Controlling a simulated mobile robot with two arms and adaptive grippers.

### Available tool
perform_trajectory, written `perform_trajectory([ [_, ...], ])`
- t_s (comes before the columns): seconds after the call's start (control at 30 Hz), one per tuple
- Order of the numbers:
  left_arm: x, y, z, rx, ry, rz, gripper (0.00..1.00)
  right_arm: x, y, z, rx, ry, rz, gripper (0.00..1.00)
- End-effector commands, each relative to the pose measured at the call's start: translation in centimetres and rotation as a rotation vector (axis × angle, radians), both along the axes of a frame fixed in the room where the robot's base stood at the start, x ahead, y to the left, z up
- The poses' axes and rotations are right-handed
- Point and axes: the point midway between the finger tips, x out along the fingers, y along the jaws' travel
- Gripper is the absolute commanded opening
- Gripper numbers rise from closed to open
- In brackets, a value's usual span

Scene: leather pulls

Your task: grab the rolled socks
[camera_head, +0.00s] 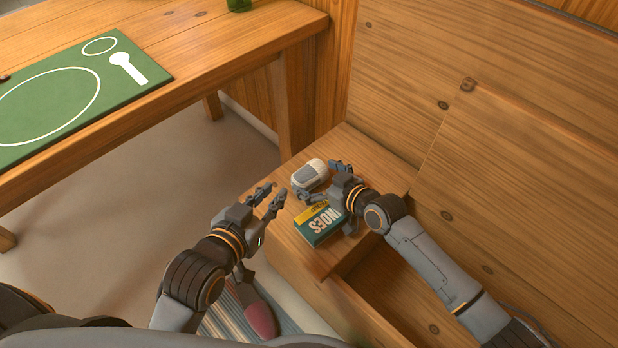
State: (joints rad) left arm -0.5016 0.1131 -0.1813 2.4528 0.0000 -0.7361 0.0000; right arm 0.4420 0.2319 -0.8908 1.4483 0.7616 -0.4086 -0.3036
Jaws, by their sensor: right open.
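The rolled socks (311,174), a small white and grey roll, lie on top of the wooden bench. My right gripper (319,181) is open at the socks, one finger toward their right side and the other toward their near side. I cannot tell whether the fingers touch them. My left gripper (271,195) is open and empty, left of the socks near the bench's left edge.
A teal and yellow box (316,226) lies on the bench (292,245) just below my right gripper. An open compartment (385,285) lies nearer. A table (215,50) with a green placemat (130,100) stands left. A shoe (258,318) rests on a striped rug below.

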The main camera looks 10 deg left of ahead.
Motion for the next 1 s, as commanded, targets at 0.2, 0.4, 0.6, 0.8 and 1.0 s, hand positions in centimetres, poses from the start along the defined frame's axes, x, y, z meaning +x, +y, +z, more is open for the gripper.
perform_trajectory([
  [0.2,0.15,-0.08,0.3,-0.004,-0.016,-0.001,0.2,0.08,0.12,-0.04,0.0,0.0,0.0,1.0],
  [0.4,0.13,-0.07,0.27,-0.003,-0.014,-0.001,0.2,0.08,0.1,-0.05,0.0,0.0,0.0,0.71],
  [0.6,0.14,-0.07,0.25,-0.003,-0.014,-0.001,0.2,0.08,0.09,-0.04,0.0,0.0,0.0,0.55],
  [0.8,0.13,-0.06,0.25,-0.003,-0.012,-0.001,0.2,0.08,0.08,-0.01,0.0,0.0,0.0,0.55],
  [1.0,-0.48,0.24,-0.66,0.01,0.047,0.004,0.2,0.08,0.09,0.59,-0.001,-0.001,0.0,0.55],
])
